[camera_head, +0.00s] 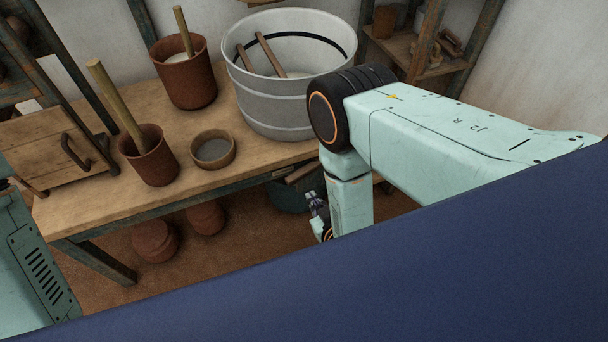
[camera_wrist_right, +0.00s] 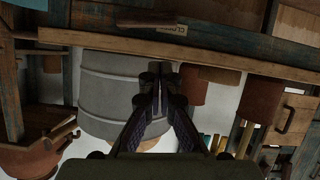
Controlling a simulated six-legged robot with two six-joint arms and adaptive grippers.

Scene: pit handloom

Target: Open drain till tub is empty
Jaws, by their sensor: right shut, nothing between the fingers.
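The pale grey banded tub (camera_head: 262,103) stands on the wooden bench, with two wooden sticks leaning inside it. Its front right is hidden behind my right arm. In the wrist view, which looks upside down, the tub (camera_wrist_right: 103,92) lies behind my fingers. My right gripper (camera_head: 316,203) is low in front of the bench edge, below the tub. Its fingers (camera_wrist_right: 153,85) are shut and empty. A wooden piece with partly readable lettering (camera_wrist_right: 158,25) shows close to the bench edge; I cannot tell whether it belongs to the drain. My left gripper is out of view.
The bench (camera_head: 215,185) also holds two brown pots with sticks (camera_head: 188,85) (camera_head: 152,165), a small bowl (camera_head: 213,149) and a drawer box (camera_head: 55,150). A dark bucket (camera_head: 287,197) stands below the bench. Round brown pots (camera_head: 153,240) stand on the floor.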

